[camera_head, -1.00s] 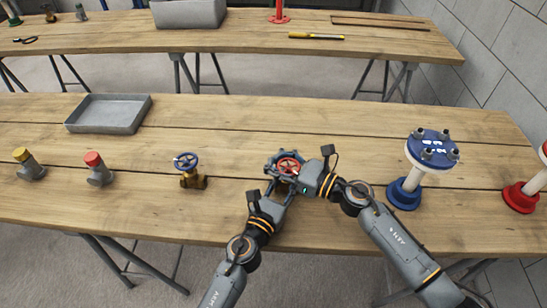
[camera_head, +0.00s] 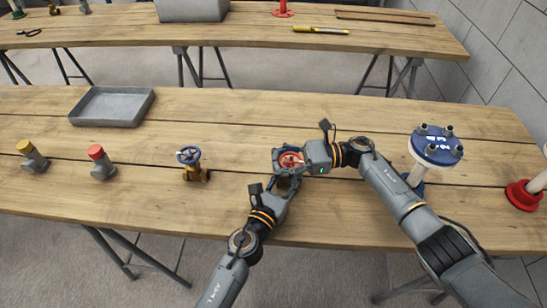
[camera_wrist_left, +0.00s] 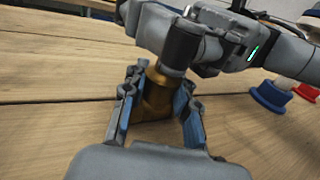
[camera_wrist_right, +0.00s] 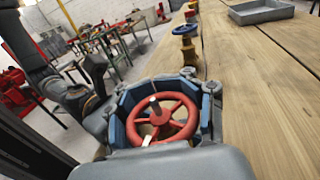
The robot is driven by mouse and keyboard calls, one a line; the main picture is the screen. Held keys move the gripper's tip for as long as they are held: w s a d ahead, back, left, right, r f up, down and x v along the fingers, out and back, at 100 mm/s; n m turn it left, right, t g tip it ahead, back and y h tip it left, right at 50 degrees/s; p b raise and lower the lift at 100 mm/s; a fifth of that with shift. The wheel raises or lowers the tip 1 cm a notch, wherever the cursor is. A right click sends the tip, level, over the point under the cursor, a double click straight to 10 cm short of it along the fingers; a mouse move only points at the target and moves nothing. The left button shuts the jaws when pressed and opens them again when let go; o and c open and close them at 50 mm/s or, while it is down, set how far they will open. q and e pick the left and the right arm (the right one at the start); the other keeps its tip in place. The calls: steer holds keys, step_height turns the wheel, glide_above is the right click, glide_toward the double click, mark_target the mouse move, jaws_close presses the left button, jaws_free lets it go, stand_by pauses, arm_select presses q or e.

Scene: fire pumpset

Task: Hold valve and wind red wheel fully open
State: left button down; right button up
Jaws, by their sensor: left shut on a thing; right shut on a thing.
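The red wheel (camera_wrist_right: 162,120) tops a brass valve on the near table, and it also shows in the head view (camera_head: 291,160). My right gripper (camera_wrist_right: 165,85) is shut on the red wheel, its blue-padded fingers around the rim. My left gripper (camera_wrist_left: 158,110) is shut on the brass valve body (camera_wrist_left: 157,92), one finger on each side, below the wheel. In the left wrist view my right gripper hides the wheel. In the head view both grippers partly cover the valve.
A brass valve with a blue wheel (camera_head: 189,156) stands left of the grippers. Red-capped (camera_head: 101,162) and yellow-capped (camera_head: 33,157) fittings stand farther left. A grey tray (camera_head: 112,106) lies behind. A blue flanged stand (camera_head: 437,147) and a red-based one (camera_head: 524,195) are to the right.

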steer(key=shift+s+d+f+n+g+h, duration=0.1)
steer(key=shift+d+n+g+h, duration=0.1)
steer(key=shift+n+g, duration=0.3)
steer(key=shift+d+f+n+g+h, duration=0.1)
steer(key=shift+d+n+g+h, duration=0.15)
steer(key=shift+g, duration=0.45)
steer(key=shift+n+g, duration=0.25)
steer(key=shift+g, duration=0.05)
steer(key=shift+s+a+f+g+h, duration=0.1)
steer(key=shift+s+f+g+h, duration=0.1)
steer(key=shift+f+g+h, duration=0.1)
stand_by(0.4)
steer(key=o, duration=1.3)
steer(key=shift+r+n, duration=0.15)
steer(key=shift+n, duration=0.15)
steer(key=shift+a, duration=0.1)
steer(key=shift+r, duration=0.15)
step_height(320, 180, up, 10)
steer(key=shift+f, duration=0.1)
